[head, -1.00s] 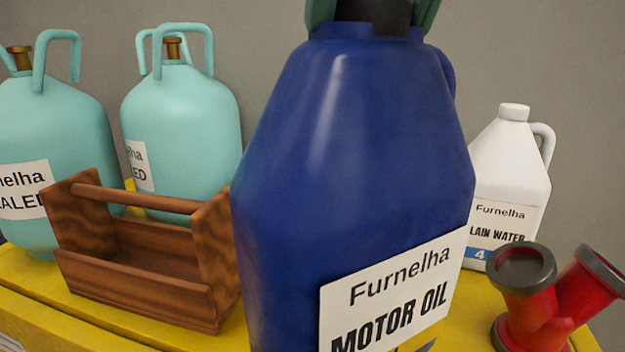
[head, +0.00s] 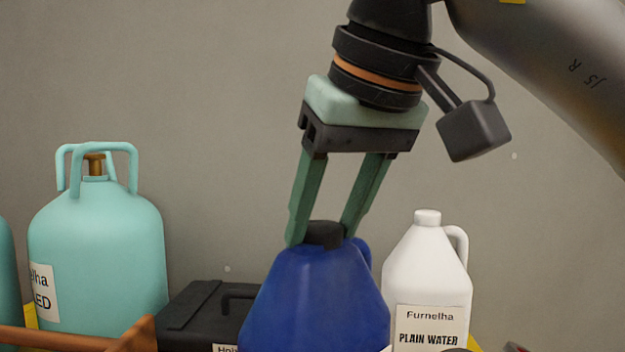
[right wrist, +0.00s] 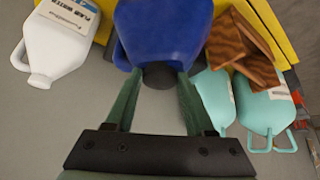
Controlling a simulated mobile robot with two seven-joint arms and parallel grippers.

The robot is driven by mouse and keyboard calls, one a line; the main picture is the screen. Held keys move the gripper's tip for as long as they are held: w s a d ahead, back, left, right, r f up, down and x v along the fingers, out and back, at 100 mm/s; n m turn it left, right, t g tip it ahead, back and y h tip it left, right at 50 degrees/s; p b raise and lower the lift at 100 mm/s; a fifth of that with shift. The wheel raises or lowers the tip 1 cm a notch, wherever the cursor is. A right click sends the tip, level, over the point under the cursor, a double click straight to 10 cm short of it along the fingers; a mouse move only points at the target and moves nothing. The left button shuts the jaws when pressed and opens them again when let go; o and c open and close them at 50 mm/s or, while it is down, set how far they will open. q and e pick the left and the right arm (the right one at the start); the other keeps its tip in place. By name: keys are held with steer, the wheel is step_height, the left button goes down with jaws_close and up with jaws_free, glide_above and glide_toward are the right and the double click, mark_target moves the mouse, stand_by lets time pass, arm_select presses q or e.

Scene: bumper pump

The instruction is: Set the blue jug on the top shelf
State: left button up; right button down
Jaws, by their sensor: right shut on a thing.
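The blue jug (head: 315,300) stands out at the bottom middle of the head view, with a black cap on top and its lower part cut off by the frame. My right gripper (head: 322,238) comes from above and is shut on the jug's black cap, one green finger on each side. In the right wrist view the blue jug (right wrist: 165,35) hangs between the fingertips of the gripper (right wrist: 158,78). The jug looks close to upright. My left gripper is not in view. The top shelf cannot be made out for certain.
A white plain water jug (head: 428,275) stands to the right. A black toolbox (head: 195,315) and a teal gas cylinder (head: 95,255) are to the left. A wooden tote (head: 140,338) shows at the bottom left. A yellow surface (right wrist: 112,12) lies under things.

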mark_target(334, 274)
steer(key=shift+w+d+f, duration=0.2)
steer(key=shift+w+f, duration=0.45)
steer(key=shift+f, duration=0.05)
steer(key=shift+w+d+f, duration=0.15)
steer(key=shift+w+f, duration=0.5)
steer(key=f, duration=0.2)
steer(key=shift+w+d+f, duration=0.1)
steer(key=shift+w+f, duration=0.1)
steer(key=shift+f, duration=0.6)
steer(key=c, duration=0.7)
jaws_free()
steer(key=shift+f, duration=0.25)
steer(key=o, duration=0.4)
steer(key=shift+s, duration=0.1)
steer(key=shift+o, duration=0.2)
steer(key=shift+r, duration=0.15)
